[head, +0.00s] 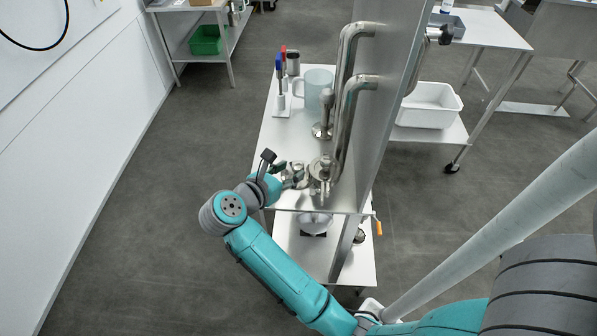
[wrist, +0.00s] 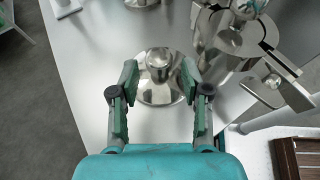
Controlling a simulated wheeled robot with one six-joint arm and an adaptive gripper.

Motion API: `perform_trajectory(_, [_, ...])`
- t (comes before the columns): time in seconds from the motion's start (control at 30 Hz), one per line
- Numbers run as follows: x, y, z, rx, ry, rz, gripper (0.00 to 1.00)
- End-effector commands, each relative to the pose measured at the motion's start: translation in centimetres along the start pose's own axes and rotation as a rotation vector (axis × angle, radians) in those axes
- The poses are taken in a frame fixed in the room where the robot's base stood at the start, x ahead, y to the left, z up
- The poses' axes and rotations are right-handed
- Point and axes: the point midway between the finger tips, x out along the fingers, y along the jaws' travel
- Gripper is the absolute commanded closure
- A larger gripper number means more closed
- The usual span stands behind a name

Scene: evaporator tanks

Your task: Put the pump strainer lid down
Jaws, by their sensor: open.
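The pump strainer lid, a shiny round metal disc (wrist: 158,93) with a raised knob (wrist: 159,64), lies on the white table top in the wrist view. My gripper (wrist: 160,74) is open, with one finger on each side of the knob. A gap shows between the knob and each finger, so I see no grip on it. In the head view my gripper (head: 298,176) is low over the near part of the table, beside the steel pump fittings (head: 322,170). The lid is mostly hidden there by the gripper.
Steel pump fittings (wrist: 240,42) stand close to the right of the lid. Vertical steel pipes (head: 350,100) and a tall metal panel rise on the table's right. A pale jug (head: 316,88) and brushes stand farther back. Bare table (wrist: 95,70) shows left of the lid.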

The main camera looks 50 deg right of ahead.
Motion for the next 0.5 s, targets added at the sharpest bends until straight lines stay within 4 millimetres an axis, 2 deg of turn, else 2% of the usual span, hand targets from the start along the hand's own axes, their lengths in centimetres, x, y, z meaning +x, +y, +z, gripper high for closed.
perform_trajectory(0.3, [4.2,0.1,0.0,0.000,0.001,-0.004,0.53])
perform_trajectory(0.5, [4.9,0.1,0.0,0.000,0.000,0.000,0.53])
